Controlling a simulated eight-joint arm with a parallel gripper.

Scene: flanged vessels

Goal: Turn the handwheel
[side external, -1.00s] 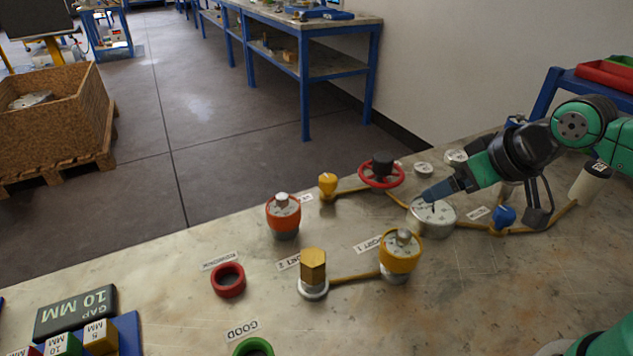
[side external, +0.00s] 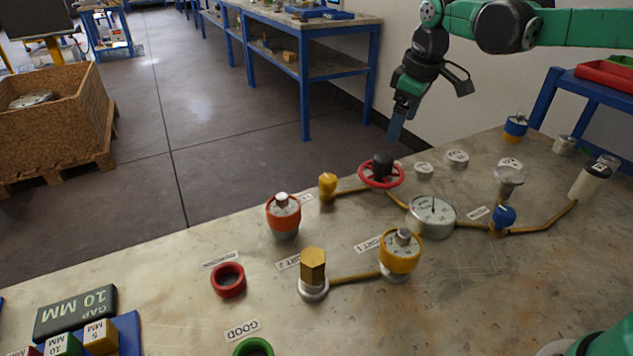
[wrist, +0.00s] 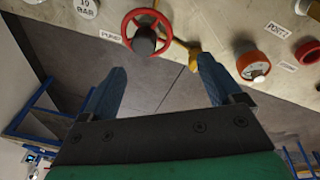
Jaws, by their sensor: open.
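The red handwheel (side external: 381,175) sits on the table near its back edge, with a dark hub standing up from its middle. In the wrist view the handwheel (wrist: 146,32) shows at the top, beyond and between the two fingertips. My gripper (side external: 396,128) hangs above and just behind the handwheel, fingers pointing down, apart from it. In the wrist view my gripper (wrist: 160,84) is open, its two blue fingers spread with nothing between them.
A round gauge (side external: 432,215) stands right of the handwheel, joined by brown piping. A yellow valve (side external: 327,186) is to the left. An orange-topped vessel (side external: 284,215) and a yellow-topped vessel (side external: 401,254) stand nearer. A blue valve (side external: 503,216) is further right.

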